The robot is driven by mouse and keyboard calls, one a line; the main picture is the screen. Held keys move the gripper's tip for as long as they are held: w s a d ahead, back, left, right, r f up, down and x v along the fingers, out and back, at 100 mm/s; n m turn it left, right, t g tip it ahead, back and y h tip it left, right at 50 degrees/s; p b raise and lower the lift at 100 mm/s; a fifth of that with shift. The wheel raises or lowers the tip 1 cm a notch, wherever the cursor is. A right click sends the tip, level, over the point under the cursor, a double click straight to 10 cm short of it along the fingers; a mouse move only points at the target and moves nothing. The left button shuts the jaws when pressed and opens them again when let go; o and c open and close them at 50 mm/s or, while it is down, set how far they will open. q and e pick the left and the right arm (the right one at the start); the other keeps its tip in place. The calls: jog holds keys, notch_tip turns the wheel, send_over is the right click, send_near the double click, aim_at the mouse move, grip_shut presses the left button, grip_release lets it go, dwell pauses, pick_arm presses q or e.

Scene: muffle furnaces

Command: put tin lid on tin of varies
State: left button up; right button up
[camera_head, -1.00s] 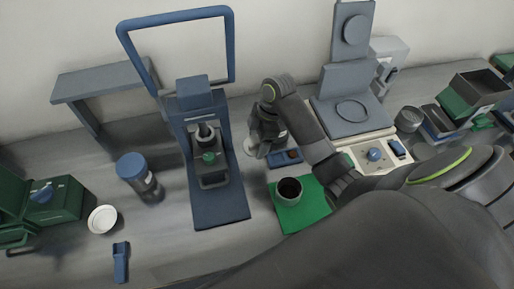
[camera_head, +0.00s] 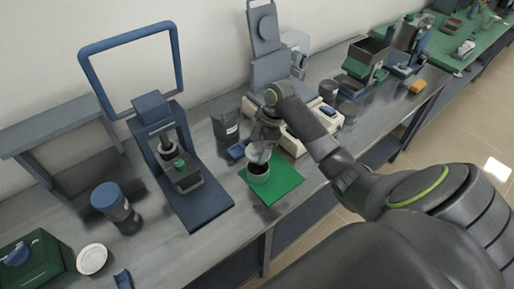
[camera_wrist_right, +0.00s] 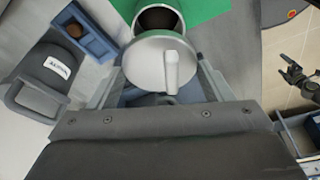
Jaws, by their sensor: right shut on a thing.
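The tin (camera_head: 259,173) is an open grey cup with dark contents, standing upright on a green mat (camera_head: 283,187). In the right wrist view, the tin (camera_wrist_right: 160,12) shows beyond the lid. The tin lid (camera_wrist_right: 150,62) is a round grey disc with a bar handle. My right gripper (camera_head: 264,140) is shut on the tin lid and holds it just above and behind the tin's mouth, overlapping its rim in the picture. Whether they touch is unclear. What looks like my left gripper (camera_wrist_right: 283,66) shows small at the right of the wrist view, open and empty, away from the tin.
A dark labelled container (camera_head: 226,124) and a small blue tray (camera_head: 236,151) stand behind and left of the tin. A blue press-like stand (camera_head: 200,205) is at the left, a scale-like device (camera_head: 292,146) behind right. The table's front edge runs close to the mat.

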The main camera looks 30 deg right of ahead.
jog(key=shift+d+f+b, duration=0.1)
jog(key=shift+f+b, duration=0.4)
jog(key=shift+f, duration=0.1)
notch_tip(320, 180, down, 2)
jog(key=b, duration=0.3)
jog(key=shift+f, duration=0.55)
jog(key=shift+p, duration=0.5)
jog(key=shift+f, duration=1)
jog(key=o, duration=1.1)
jog(key=shift+c, duration=0.2)
